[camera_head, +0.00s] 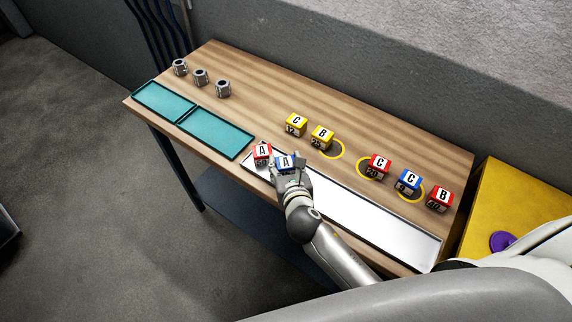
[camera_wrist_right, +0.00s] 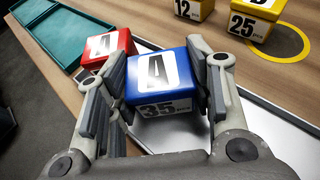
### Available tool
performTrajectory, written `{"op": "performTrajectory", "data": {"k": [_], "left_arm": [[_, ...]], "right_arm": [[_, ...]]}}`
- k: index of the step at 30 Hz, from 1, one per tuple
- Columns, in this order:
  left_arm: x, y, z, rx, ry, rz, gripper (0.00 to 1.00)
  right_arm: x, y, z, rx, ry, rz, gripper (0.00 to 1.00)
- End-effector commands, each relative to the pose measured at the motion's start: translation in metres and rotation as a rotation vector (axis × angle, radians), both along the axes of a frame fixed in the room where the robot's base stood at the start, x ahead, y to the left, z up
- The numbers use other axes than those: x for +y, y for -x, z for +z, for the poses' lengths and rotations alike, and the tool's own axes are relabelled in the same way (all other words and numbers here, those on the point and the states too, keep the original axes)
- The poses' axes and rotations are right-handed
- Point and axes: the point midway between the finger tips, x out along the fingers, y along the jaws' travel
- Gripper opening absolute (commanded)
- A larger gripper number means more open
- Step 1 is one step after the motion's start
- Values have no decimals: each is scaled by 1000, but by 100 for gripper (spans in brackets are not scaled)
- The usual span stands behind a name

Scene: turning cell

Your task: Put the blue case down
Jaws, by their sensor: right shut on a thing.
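The blue case (camera_head: 284,162) has a white top with the letter A. In the right wrist view the blue case (camera_wrist_right: 160,77) shows "35" on its front. My right gripper (camera_head: 287,169) is shut on it, with one finger on each side, over the white tray (camera_head: 370,222) near its left end. I cannot tell whether the case touches the tray. A red case (camera_head: 262,153) with the letter A stands just left of it; it also shows in the right wrist view (camera_wrist_right: 106,47). My left gripper is not in view.
Two yellow cases (camera_head: 296,124) (camera_head: 322,137) stand behind the tray. Red (camera_head: 379,166), blue (camera_head: 409,181) and red (camera_head: 440,199) cases stand to the right, near yellow rings. Teal trays (camera_head: 215,134) and metal nuts (camera_head: 201,77) lie left. The white tray's right part is empty.

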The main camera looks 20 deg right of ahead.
Motion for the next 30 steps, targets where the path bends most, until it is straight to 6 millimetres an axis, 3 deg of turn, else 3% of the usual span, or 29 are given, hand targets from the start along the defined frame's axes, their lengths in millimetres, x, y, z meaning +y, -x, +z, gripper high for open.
{"op": "performTrajectory", "data": {"k": [12,13,18,30], "left_arm": [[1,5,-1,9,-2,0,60],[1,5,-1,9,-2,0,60],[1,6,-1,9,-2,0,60],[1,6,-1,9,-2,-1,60]], "right_arm": [[1,-1,-8,-2,0,1,20],[0,0,-9,-1,0,1,49],[1,0,-8,-1,-1,1,69],[1,2,-5,-1,-1,1,69]]}}
